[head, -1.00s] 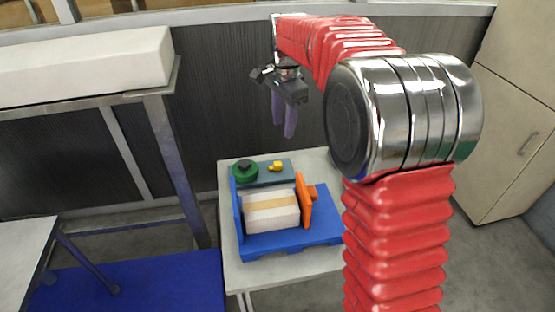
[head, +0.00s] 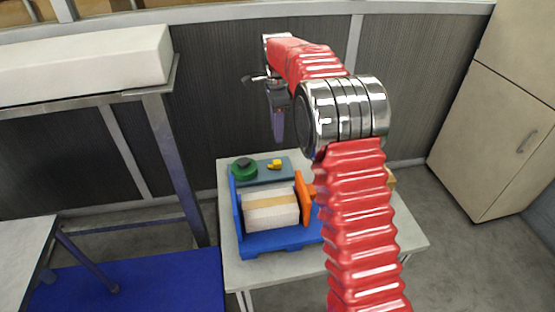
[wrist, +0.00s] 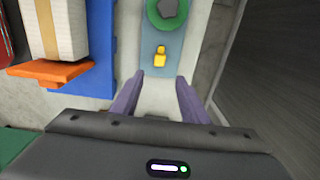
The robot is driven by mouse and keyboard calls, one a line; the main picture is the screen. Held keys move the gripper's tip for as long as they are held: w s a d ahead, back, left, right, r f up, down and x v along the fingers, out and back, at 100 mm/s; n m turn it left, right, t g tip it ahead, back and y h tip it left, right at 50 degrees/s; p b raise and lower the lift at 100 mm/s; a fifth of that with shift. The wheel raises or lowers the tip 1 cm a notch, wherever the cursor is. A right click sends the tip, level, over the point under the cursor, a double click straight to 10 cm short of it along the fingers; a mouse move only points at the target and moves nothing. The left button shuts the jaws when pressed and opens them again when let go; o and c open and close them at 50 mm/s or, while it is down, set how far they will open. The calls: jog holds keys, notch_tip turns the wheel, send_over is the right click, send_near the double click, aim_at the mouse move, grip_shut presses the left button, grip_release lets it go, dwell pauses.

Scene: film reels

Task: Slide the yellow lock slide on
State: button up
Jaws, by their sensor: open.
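The small yellow lock slide (head: 275,164) lies on a grey-teal plate (head: 266,178) at the back of the table, right of a green round knob (head: 243,170). It also shows in the wrist view (wrist: 160,57), on the plate just beyond my fingertips. My gripper (head: 279,140) hangs above the back of the table with its fingers pointing down. In the wrist view its two purple fingers (wrist: 158,82) are apart with nothing between them. The gripper does not touch the lock slide.
An orange piece (head: 304,199) stands at the roll's right end. My red arm hides part of the table's right side. A dark wall stands behind.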

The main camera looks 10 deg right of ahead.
aim_at(277, 161)
notch_tip(277, 161, down, 14)
jog(key=shift+r, duration=0.15)
dwell(0.5)
grip_shut()
dwell(0.4)
